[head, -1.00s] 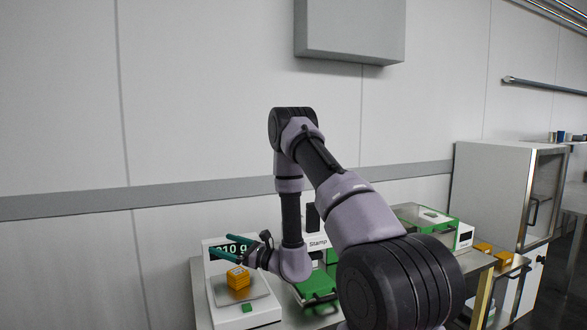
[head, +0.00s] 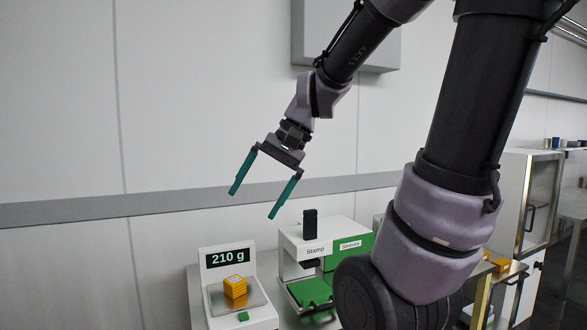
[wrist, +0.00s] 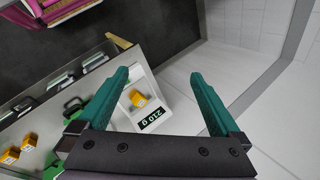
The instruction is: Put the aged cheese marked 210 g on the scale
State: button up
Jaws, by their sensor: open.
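The orange aged cheese (head: 235,287) rests on the metal plate of the white scale (head: 254,316). The scale's display (head: 227,257) reads 210 g. My gripper (head: 254,203) is open and empty, raised well above the scale and apart from the cheese. In the wrist view the cheese (wrist: 137,98) and the scale (wrist: 172,100) show far below, between the open green fingers (wrist: 161,88). Any mark on the cheese is too small to read.
A stamp machine (head: 318,250) with a green tray (head: 310,292) stands right of the scale. Other orange blocks (head: 503,265) sit farther right, near a white cabinet (head: 528,205). The air above the scale is free.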

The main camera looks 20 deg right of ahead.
jog(key=s+d+r+n+t+h, duration=0.1)
jog(key=s+d+r+t+h, duration=0.1)
jog(key=d+r+t, duration=0.3)
jog(key=shift+d+h, duration=0.9)
jog(key=shift+d, duration=0.05)
